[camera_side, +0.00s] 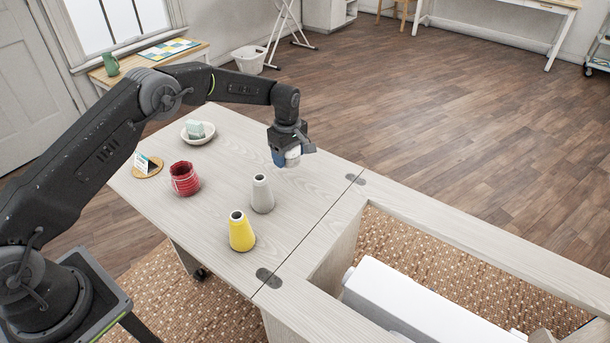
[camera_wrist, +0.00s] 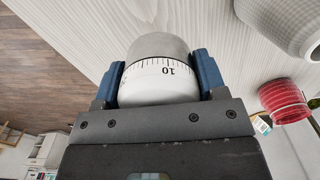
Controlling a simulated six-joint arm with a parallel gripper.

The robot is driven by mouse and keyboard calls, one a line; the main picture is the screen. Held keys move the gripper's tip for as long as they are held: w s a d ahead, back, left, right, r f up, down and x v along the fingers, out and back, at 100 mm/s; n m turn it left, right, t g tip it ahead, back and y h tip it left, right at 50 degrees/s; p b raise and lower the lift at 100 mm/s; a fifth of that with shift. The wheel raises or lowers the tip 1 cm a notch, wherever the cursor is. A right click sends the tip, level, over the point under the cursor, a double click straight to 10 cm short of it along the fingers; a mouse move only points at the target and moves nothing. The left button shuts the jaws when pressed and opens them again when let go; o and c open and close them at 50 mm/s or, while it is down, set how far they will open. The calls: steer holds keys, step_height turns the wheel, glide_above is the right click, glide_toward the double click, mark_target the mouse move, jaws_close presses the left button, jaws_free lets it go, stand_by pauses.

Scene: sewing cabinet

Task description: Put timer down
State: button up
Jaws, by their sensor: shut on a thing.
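The timer (camera_wrist: 158,82) is white with a grey top part and a dial scale marked 10. My gripper (camera_wrist: 160,85) is shut on it, with a blue finger pad on each side in the wrist view. In the side view the timer (camera_side: 293,156) hangs from my gripper (camera_side: 287,158) over the far right part of the pale wooden cabinet top (camera_side: 250,140). Whether the timer touches the top or is slightly above it, I cannot tell.
A grey cone (camera_side: 262,194), a yellow cone (camera_side: 241,232), a red jar (camera_side: 184,179), a round stand with a card (camera_side: 147,166) and a white dish (camera_side: 197,134) stand on the top. An open well with a white machine (camera_side: 415,305) lies at the right. The top around the timer is clear.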

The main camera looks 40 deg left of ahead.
glide_above(305, 182)
step_height(305, 182, down, 3)
steer(key=shift+w+r, duration=0.1)
steer(key=shift+f, duration=1.9)
steer(key=shift+f, duration=0.15)
steer(key=o, duration=1)
step_height(305, 182, up, 12)
steer(key=shift+r, duration=0.25)
